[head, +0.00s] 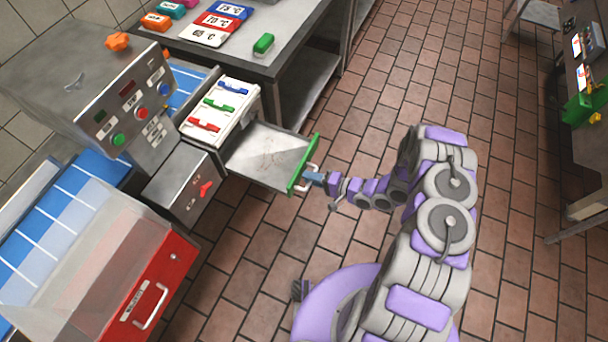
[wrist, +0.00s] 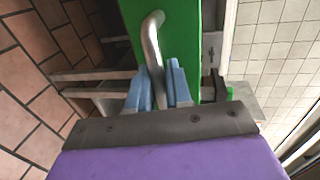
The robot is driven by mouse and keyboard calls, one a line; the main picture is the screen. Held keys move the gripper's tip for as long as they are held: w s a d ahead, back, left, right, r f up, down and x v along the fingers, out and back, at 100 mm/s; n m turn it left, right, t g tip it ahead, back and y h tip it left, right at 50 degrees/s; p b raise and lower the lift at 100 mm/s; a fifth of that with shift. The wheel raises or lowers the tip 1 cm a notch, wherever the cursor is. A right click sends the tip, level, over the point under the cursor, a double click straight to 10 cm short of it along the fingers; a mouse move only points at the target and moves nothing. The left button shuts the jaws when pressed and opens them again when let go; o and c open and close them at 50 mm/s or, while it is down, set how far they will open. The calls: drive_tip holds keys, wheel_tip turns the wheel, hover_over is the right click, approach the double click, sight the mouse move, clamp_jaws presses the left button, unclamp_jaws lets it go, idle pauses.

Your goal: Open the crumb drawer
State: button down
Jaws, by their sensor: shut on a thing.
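The crumb drawer (head: 262,152) is a flat metal tray with a green front (head: 303,164), pulled well out to the right from the machine in the head view. Its metal bar handle (head: 309,171) is on the outer face of the green front. My gripper (head: 314,178) is at this handle. In the wrist view the blue fingers of my gripper (wrist: 161,85) are shut on the silver handle (wrist: 151,45), with the green front (wrist: 180,30) just beyond. Small brownish marks show on the tray's floor.
A white unit with blue, green and red handles (head: 221,108) stands behind the drawer. A steel box with a red switch (head: 190,188) is left of it. A red-fronted bin (head: 150,292) stands at front left. The tiled floor (head: 350,130) right of the drawer is clear.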

drive_tip(key=shift+d+f, duration=0.1)
drive_tip(key=shift+f, duration=0.05)
drive_tip(key=c, duration=1.2)
unclamp_jaws()
drive_tip(key=shift+d, duration=0.1)
drive_tip(key=p+v, duration=0.2)
drive_tip(key=v, duration=1.5)
drive_tip(key=shift+s+d, duration=0.1)
